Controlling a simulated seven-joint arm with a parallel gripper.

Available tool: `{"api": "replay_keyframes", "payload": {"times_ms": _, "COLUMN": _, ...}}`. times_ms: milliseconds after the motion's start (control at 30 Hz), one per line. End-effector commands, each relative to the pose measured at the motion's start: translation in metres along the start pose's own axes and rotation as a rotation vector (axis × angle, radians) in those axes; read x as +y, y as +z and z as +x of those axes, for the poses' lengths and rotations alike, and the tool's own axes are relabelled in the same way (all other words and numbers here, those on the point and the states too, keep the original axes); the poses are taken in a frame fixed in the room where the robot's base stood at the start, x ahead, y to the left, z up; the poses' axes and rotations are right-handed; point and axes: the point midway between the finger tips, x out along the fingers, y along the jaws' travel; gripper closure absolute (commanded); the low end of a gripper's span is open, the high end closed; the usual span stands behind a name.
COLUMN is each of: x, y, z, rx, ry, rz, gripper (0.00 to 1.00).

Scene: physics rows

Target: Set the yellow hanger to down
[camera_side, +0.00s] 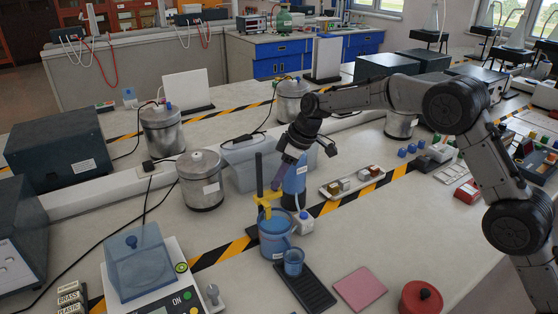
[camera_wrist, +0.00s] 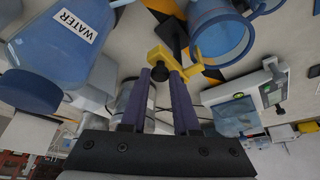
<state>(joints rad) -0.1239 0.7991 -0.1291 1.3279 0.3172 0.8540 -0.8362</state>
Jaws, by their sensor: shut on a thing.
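The yellow hanger (camera_side: 267,195) sits on a dark upright post above a blue translucent beaker (camera_side: 276,238) in the side view. In the wrist view the yellow hanger (camera_wrist: 190,62) lies at the fingertips, with a dark knob (camera_wrist: 161,58) on its near end. My gripper (camera_side: 278,184) comes down from the upper right and its purple fingers reach the hanger. In the wrist view my gripper (camera_wrist: 172,76) is shut on the hanger's end. The beaker (camera_wrist: 222,38) also shows just beyond it. The exact contact is partly hidden.
A blue bottle (camera_side: 295,180) labelled WATER in the wrist view (camera_wrist: 68,38) stands close behind my gripper. A small blue cup (camera_side: 293,262) and a black ribbed tray (camera_side: 305,288) are in front. A scale with a clear cover (camera_side: 140,262) stands left. A metal can (camera_side: 201,182) stands behind left.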

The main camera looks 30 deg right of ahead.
Motion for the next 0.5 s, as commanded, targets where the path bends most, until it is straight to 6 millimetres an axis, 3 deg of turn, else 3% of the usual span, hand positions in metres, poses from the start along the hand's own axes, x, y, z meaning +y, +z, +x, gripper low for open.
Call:
{"api": "replay_keyframes", "payload": {"times_ms": 300, "x": 0.0, "y": 0.0025, "z": 0.006, "rx": -0.001, "ry": 0.0, "rz": 0.001, "gripper": 1.0}}
{"api": "replay_keyframes", "payload": {"times_ms": 333, "x": 0.0, "y": 0.0026, "z": 0.0062, "rx": -0.001, "ry": 0.0, "rz": 0.001, "gripper": 0.69}}
{"api": "replay_keyframes", "payload": {"times_ms": 500, "x": 0.0, "y": 0.0022, "z": 0.0051, "rx": -0.001, "ry": 0.0, "rz": 0.001, "gripper": 0.41}}
